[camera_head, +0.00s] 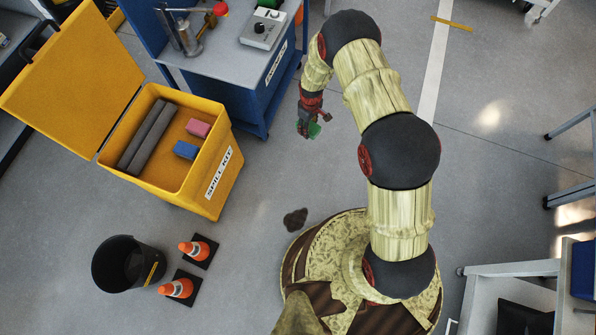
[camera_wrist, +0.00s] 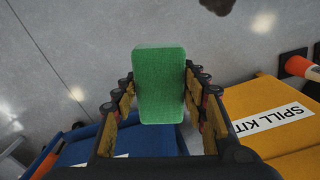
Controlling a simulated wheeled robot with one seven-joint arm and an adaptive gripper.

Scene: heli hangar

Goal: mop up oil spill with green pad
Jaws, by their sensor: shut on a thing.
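A green pad (camera_wrist: 158,85) is held between the fingers of my gripper (camera_wrist: 160,95), which is shut on it. In the head view my gripper (camera_head: 312,128) hangs in the air near the blue workbench's front edge, with a small part of the green pad (camera_head: 315,130) showing. The oil spill (camera_head: 295,219) is a small dark patch on the grey floor, below my gripper in the head view and close to my base. Part of the spill also shows at the top edge of the wrist view (camera_wrist: 218,4). The pad is apart from the spill.
An open yellow spill kit bin (camera_head: 213,185) holds grey rolls, a pink pad (camera_head: 199,128) and a blue pad (camera_head: 185,150). A black bucket (camera_head: 125,264) and two orange cones (camera_head: 194,249) stand left of the spill. A blue workbench (camera_head: 285,85) is behind. Floor around the spill is clear.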

